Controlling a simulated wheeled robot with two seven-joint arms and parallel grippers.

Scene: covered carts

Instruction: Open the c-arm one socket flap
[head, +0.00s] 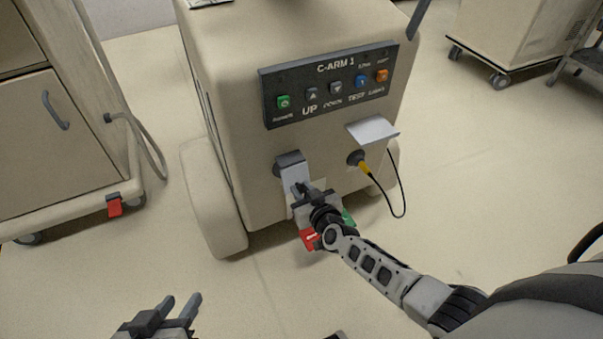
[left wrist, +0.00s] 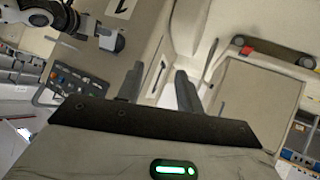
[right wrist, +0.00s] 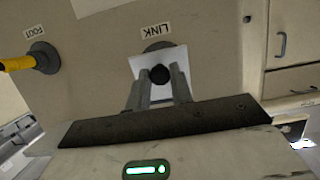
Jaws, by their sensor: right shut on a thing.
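The cart marked C-ARM 1 (head: 235,140) stands in the middle of the head view. A pale flap (head: 293,174) hangs over its left socket, below a dark hinge; the right wrist view shows the flap (right wrist: 143,64) beside a LINK label (right wrist: 158,28), with a dark round knob (right wrist: 159,75). My right gripper (head: 303,190) is at this flap, its fingers (right wrist: 160,90) shut on the knob. The socket behind is mostly hidden, and I cannot tell how far the flap is tilted. My left gripper (head: 178,308) is open and empty, low at the left; its fingers show apart (left wrist: 158,85).
Right of the flap, a second socket has its flap (head: 372,130) raised and a yellow plug (head: 364,168) with a black cable; its label reads FOOT (right wrist: 35,31). A button panel (head: 330,85) is above. Another cart (head: 60,150) stands left. Floor in front is clear.

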